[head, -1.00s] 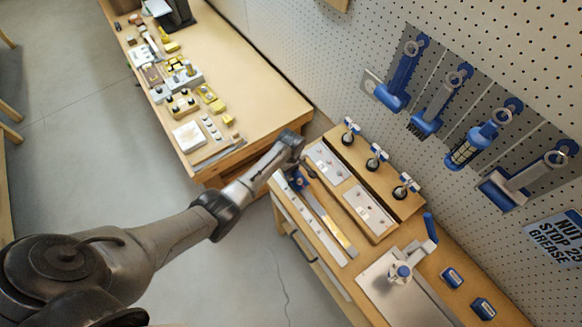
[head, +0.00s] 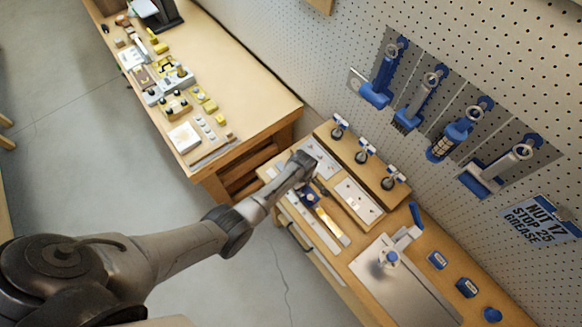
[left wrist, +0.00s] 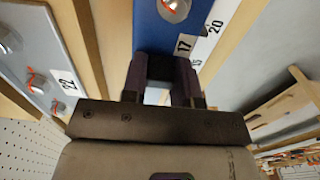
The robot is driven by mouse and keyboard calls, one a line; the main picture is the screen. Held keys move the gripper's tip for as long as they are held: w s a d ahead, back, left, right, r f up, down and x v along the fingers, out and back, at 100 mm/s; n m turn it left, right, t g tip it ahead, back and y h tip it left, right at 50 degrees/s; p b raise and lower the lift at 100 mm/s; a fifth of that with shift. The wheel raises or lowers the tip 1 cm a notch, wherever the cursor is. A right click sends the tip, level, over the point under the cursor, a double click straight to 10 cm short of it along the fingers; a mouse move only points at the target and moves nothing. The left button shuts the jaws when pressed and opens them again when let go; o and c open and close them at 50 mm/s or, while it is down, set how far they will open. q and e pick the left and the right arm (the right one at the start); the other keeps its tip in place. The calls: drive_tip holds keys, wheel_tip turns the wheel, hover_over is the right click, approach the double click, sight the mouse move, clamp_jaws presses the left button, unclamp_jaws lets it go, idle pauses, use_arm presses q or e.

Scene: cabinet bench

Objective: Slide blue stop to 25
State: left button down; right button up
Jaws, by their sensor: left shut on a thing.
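The blue stop (head: 309,196) sits on a long metal rail with a scale (head: 331,228) on the near side of the cabinet bench. My left gripper (head: 310,188) reaches down over the stop. Its fingers (left wrist: 162,85) are shut on the stop's near part; the grip is partly hidden. My right gripper is in neither view.
A wooden fixture with silver plates (head: 358,200) and several blue-topped clamps (head: 364,155) stands just behind the rail. A metal plate with a blue-handled lever (head: 395,275) is to the right. Blue tools (head: 455,135) hang on the pegboard above a sign reading NUT 17, STOP 25.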

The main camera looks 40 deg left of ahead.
sight(310, 195)
use_arm(q)
drive_tip(key=d, duration=0.2)
drive_tip(key=s+d+p, duration=0.1)
drive_tip(key=d, duration=0.2)
drive_tip(key=shift+s, duration=0.1)
drive_tip(key=shift+a, duration=0.1)
drive_tip(key=c, duration=0.9)
unclamp_jaws()
drive_tip(key=shift+r, duration=0.45)
drive_tip(key=shift+r+p, duration=0.9)
drive_tip(key=shift+r, duration=5.55)
